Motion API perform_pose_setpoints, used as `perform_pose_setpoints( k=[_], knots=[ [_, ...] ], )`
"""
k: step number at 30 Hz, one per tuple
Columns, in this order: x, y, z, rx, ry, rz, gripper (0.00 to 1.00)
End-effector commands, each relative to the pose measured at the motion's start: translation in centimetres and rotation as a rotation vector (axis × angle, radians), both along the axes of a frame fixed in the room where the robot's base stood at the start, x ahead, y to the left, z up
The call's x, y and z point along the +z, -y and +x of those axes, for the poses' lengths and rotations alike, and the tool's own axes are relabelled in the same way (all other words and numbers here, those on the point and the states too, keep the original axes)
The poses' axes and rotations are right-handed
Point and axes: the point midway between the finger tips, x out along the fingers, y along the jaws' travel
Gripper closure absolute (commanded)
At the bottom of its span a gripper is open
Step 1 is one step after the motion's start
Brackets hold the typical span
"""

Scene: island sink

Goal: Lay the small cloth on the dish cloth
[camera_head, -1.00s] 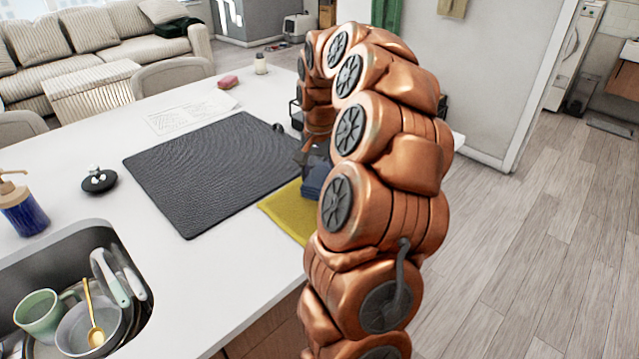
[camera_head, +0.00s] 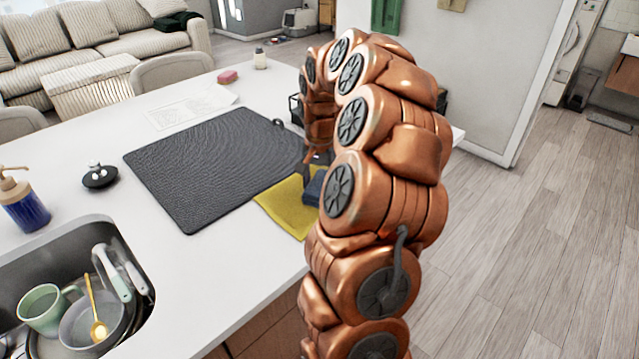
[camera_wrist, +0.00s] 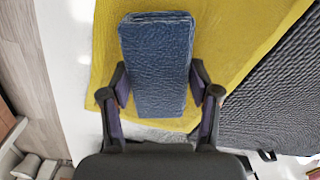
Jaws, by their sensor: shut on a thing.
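The small cloth (camera_wrist: 157,60) is a blue folded block. My gripper (camera_wrist: 158,82) is shut on it, one finger on each long side. The dish cloth (camera_wrist: 225,40) is yellow and lies flat on the counter. In the wrist view the blue cloth appears over the yellow one; I cannot tell whether they touch. In the head view the small cloth (camera_head: 314,187) shows in part beside my arm, over the right part of the dish cloth (camera_head: 280,208). My arm hides the rest of both and most of the gripper.
A dark textured mat (camera_head: 215,165) lies left of the dish cloth. A sink (camera_head: 40,275) with dishes, a soap bottle (camera_head: 22,203) and a black stopper (camera_head: 99,177) are farther left. A pink sponge (camera_head: 228,77) lies behind. The counter's front is clear.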

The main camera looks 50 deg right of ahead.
Motion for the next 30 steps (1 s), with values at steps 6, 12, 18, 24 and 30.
perform_pose_setpoints(
  k=[6,12,18,24,30],
  knots=[
    [-0.97,-0.2,0.02,0.001,-0.003,0.006,0.92],
    [-0.93,-0.22,0.03,0.001,-0.003,0.007,0.29],
    [-0.81,-0.17,0.02,0.001,-0.002,0.005,0.14],
    [-0.74,-0.13,0.02,0.001,-0.001,0.004,0.14],
    [-0.11,-0.14,0.03,0.001,-0.001,0.004,0.14]
  ],
)
